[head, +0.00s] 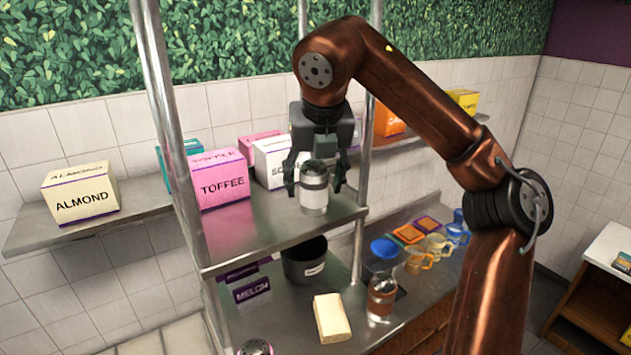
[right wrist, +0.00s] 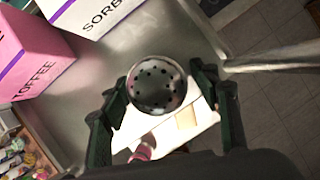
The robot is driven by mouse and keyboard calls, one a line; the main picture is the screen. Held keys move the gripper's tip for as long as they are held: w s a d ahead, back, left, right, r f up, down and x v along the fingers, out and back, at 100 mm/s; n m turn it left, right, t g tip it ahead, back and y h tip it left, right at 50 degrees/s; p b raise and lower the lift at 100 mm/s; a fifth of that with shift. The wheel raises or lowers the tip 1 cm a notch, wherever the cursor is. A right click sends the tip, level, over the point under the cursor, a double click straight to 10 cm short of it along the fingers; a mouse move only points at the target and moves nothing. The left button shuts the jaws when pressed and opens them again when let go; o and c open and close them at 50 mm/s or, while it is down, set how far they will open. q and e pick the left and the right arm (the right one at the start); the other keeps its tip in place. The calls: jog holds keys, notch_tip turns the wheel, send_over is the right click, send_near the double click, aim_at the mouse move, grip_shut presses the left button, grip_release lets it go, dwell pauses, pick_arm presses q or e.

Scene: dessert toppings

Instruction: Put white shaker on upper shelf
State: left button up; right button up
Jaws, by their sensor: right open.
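The white shaker (head: 314,194), with a metal top, is upright at the upper shelf (head: 245,228), near its front right part, and appears to stand on it. In the right wrist view its round perforated lid (right wrist: 157,85) faces the camera; its base is hidden there. My right gripper (head: 316,178) is open from above, with one finger on each side of the shaker. In the right wrist view the fingers (right wrist: 168,105) show gaps to the lid. My left gripper is not in view.
A pink toffee box (head: 222,183) and a white box (head: 275,160) stand behind the shaker on the shelf. Metal posts (head: 170,130) bound the shelf. Below are a dark bucket (head: 304,264), a cream block (head: 331,318) and a brown shaker (head: 381,298). The shelf's front left is clear.

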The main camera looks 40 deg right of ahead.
jog(key=v, duration=1.2)
dwell(0.4)
